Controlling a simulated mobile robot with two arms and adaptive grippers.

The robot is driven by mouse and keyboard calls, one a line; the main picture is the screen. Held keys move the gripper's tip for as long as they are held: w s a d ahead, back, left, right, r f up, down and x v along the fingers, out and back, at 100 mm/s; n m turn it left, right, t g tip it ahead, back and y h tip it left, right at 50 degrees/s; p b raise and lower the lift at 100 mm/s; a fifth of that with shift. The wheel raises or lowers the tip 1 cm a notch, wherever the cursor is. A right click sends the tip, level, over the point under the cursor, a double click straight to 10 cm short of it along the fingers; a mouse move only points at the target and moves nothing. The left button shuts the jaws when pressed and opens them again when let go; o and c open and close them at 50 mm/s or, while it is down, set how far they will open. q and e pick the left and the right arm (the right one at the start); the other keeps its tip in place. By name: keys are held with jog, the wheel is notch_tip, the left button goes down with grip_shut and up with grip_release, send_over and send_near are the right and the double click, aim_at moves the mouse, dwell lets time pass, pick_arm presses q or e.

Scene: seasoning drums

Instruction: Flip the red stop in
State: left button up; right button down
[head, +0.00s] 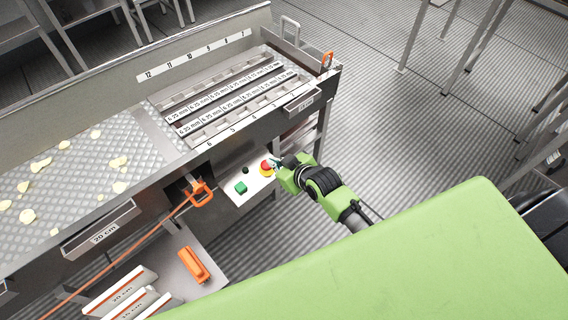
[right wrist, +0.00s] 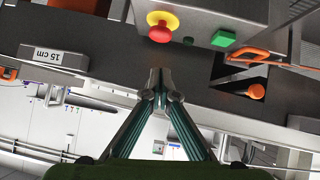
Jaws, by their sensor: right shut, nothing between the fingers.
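The red stop (head: 266,168) is a round red button on a yellow collar, on a pale control panel at the machine's front. It also shows at the top of the right wrist view (right wrist: 161,32). My right gripper (head: 276,162) is beside it in the head view, with the fingertips close to the button and partly over its right edge. In the right wrist view my closed fingertips (right wrist: 160,80) are below the red button in the picture, with nothing between them. I cannot tell the exact gap in depth. My left gripper is not in view.
A green button (head: 241,187) and a small black button (head: 245,170) share the panel. An orange handle (head: 201,191) is left of it. A tray with potato slices (head: 75,165) and a slotted rack (head: 225,95) are on top. Ribbed floor (head: 385,125) lies open to the right.

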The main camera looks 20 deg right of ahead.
jog(key=shift+v, duration=2.95)
